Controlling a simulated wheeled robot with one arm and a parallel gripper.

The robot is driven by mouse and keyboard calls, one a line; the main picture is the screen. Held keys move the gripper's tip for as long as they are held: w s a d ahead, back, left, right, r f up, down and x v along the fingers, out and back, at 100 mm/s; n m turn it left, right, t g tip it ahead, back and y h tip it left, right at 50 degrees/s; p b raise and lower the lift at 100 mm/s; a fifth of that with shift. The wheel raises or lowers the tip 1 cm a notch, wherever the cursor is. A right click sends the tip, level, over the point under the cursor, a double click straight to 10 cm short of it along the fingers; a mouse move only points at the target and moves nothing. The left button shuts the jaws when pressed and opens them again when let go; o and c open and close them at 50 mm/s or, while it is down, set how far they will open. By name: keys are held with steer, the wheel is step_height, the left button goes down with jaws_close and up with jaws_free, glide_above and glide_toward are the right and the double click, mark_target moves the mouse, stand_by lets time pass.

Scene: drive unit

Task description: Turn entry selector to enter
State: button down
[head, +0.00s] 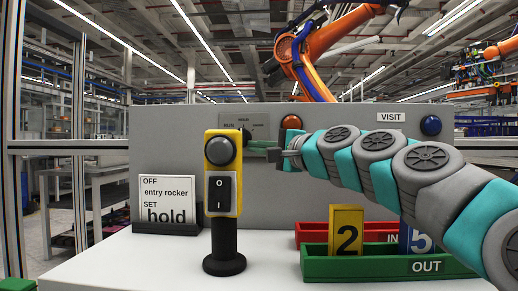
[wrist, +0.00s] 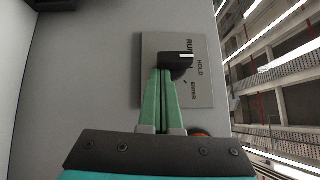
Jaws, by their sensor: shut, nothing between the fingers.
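The entry selector is a black knob (wrist: 178,60) with a white mark on a grey plate (wrist: 205,92) labelled RUN, HOLD and ENTER. In the wrist view the white mark is at the knob's right end; I cannot tell exactly which label it points to. The plate also shows on the grey panel in the head view (head: 258,121), where the knob is small and partly hidden. My gripper (head: 250,147) has its green fingers (wrist: 163,78) shut and empty. In the wrist view the fingertips overlap the knob's lower left edge; I cannot tell whether they touch it.
A yellow pendant (head: 238,190) with a grey button and black O/I rocker stands in front of the panel. A card (head: 167,199) reads OFF entry rocker, SET hold. Green (head: 345,267) and red (head: 312,234) bins hold number tags. Orange (head: 291,122) and blue (head: 430,125) domes flank my arm.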

steer(key=shift+a+f+p, duration=0.45)
steer(key=shift+a+f, duration=0.45)
steer(key=shift+a, duration=0.2)
steer(key=shift+a+f, duration=0.1)
steer(key=shift+a, duration=0.1)
steer(key=shift+d, duration=0.1)
stand_by(1.6)
